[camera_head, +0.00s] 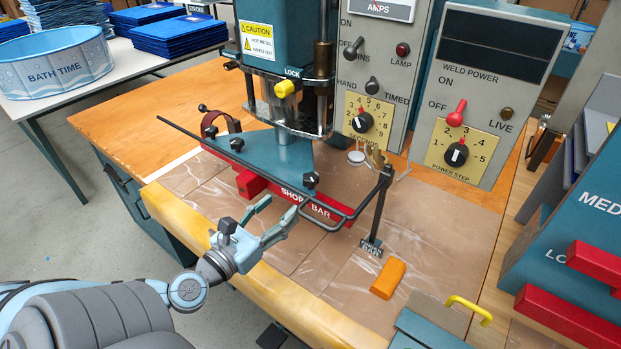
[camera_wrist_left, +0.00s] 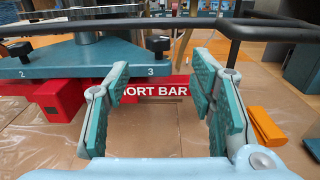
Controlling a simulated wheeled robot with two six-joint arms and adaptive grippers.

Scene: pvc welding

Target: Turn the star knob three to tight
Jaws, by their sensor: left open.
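Star knob three is the black knob (camera_head: 311,180) at the near corner of the teal triangular plate (camera_head: 275,158). In the left wrist view the knob (camera_wrist_left: 158,45) stands above the printed number 3, just beyond the fingertips. My left gripper (camera_head: 282,209) is open and empty, in front of the knob and apart from it. In the left wrist view its two teal-padded fingers (camera_wrist_left: 163,82) frame the red bar marked SHORT BAR (camera_wrist_left: 165,90). A second star knob (camera_head: 237,144) sits farther left on the plate, by number 2 in the wrist view. My right gripper is out of view.
An orange block (camera_head: 388,279) lies on the brown mat. The yellow front edge (camera_head: 200,235) lies below.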

